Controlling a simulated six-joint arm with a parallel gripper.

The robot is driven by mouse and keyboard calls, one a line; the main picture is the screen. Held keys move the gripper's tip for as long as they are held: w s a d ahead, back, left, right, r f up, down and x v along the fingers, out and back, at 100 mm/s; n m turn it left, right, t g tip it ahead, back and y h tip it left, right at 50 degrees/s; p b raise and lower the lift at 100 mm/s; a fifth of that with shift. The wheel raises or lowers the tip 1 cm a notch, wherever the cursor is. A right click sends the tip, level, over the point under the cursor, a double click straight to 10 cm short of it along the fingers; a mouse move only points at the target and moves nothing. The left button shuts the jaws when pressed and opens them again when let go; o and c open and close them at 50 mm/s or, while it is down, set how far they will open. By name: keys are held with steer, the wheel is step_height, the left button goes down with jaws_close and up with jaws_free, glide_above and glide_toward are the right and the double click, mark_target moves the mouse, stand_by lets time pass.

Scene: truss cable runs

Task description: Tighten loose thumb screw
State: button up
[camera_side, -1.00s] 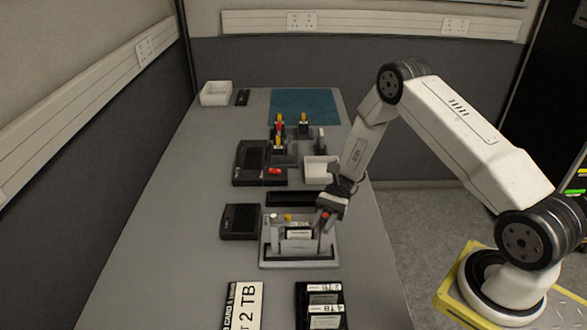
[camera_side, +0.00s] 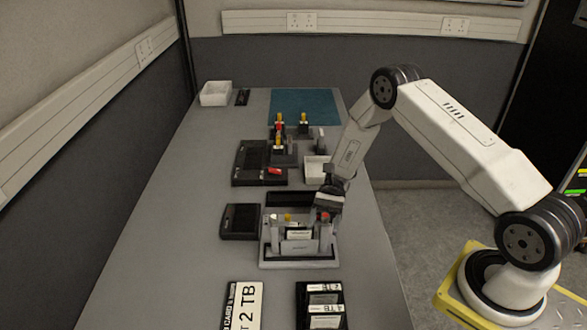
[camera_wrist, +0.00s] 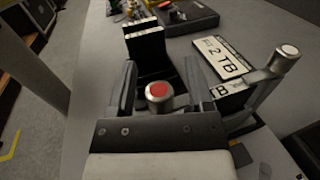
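A red-topped thumb screw (camera_side: 324,216) stands at the right end of a grey fixture (camera_side: 298,264) on the table. In the wrist view the red-capped round knob (camera_wrist: 158,92) sits between the two fingers of my gripper (camera_wrist: 160,88). Gaps show on both sides of the knob, so the fingers are open around or above it; the exact height is unclear. In the side view my gripper (camera_side: 328,201) is over the fixture's right end and partly hides it. A second, silver-topped knob (camera_side: 273,216) stands at the left end and also shows in the wrist view (camera_wrist: 288,51).
A white label card reading 2 TB (camera_side: 243,304) and a black holder with labelled cards (camera_side: 320,296) lie in front of the fixture. A black box (camera_side: 240,221) is to its left. A white bin (camera_side: 317,168) and black device (camera_side: 250,160) stand behind. The table's left side is clear.

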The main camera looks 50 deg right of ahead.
steer(key=shift+d, duration=0.1)
steer(key=shift+v, duration=3.8)
steer(key=shift+s, duration=0.1)
steer(key=n+t+h, duration=1.1)
steer(key=n+h, duration=0.1)
steer(key=h, duration=0.4)
glide_toward(326, 215)
steer(key=shift+s+d+f, duration=0.15)
steer(key=shift+s+f, duration=0.05)
steer(key=shift+s, duration=0.75)
steer(key=shift+s+d+f, duration=0.15)
steer(key=shift+s+f, duration=0.1)
steer(key=shift+s, duration=0.7)
steer(key=shift+s+d+f, duration=0.15)
steer(key=shift+s+f, duration=0.05)
steer(key=shift+s, duration=0.75)
steer(key=shift+c, duration=0.4)
steer(key=shift+w, duration=0.15)
